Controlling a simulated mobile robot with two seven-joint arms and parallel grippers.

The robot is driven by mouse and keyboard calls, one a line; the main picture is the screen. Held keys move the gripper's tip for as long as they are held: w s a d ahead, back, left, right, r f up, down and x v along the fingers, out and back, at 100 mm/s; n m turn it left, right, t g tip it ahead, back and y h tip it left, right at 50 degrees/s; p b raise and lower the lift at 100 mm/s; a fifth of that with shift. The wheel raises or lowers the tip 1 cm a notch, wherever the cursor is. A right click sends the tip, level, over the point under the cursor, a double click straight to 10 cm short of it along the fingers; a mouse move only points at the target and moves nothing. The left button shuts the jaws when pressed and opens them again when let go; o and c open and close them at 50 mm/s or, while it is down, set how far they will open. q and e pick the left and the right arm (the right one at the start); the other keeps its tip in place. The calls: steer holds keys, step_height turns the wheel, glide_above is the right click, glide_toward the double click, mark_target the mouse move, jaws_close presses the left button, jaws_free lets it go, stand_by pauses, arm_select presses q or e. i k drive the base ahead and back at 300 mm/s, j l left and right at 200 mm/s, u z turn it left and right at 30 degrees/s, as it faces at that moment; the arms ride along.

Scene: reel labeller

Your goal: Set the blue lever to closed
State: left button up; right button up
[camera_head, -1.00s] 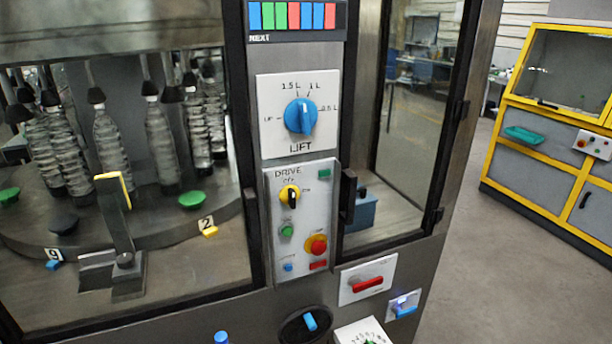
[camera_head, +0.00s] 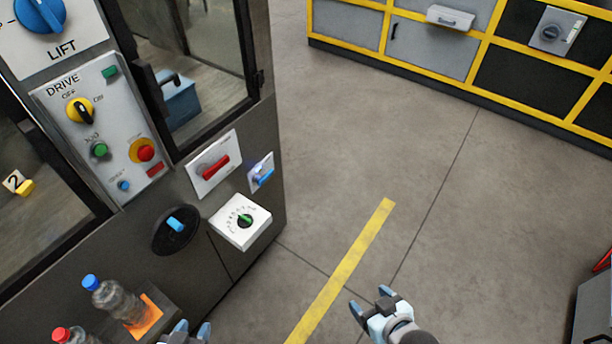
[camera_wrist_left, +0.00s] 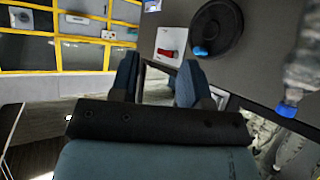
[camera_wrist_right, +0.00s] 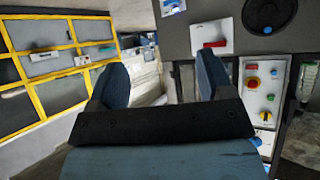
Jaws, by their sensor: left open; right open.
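A small blue lever (camera_head: 264,177) sits on a pale plate at the right edge of the machine's front in the head view. Its markings are too small to read. Another blue handle (camera_head: 175,225) lies on a black round disc lower left; it also shows in the left wrist view (camera_wrist_left: 201,51) and right wrist view (camera_wrist_right: 267,29). My left gripper (camera_head: 192,331) is open and empty at the bottom edge, below the disc. My right gripper (camera_head: 371,298) is open and empty over the floor, right of and below the small lever. Neither touches the machine's controls.
Bottles (camera_head: 115,298) stand on a ledge at lower left. The floor (camera_head: 430,170) to the right is clear.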

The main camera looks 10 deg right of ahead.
mark_target(258, 178)
steer(key=i+l, duration=0.35)
steer(key=l, duration=0.15)
steer(key=i+l+z, duration=0.15)
steer(key=i+l, duration=0.2)
steer(key=l, duration=0.2)
steer(key=i+l, duration=0.4)
steer(key=l+z, duration=0.05)
steer(key=l, duration=0.05)
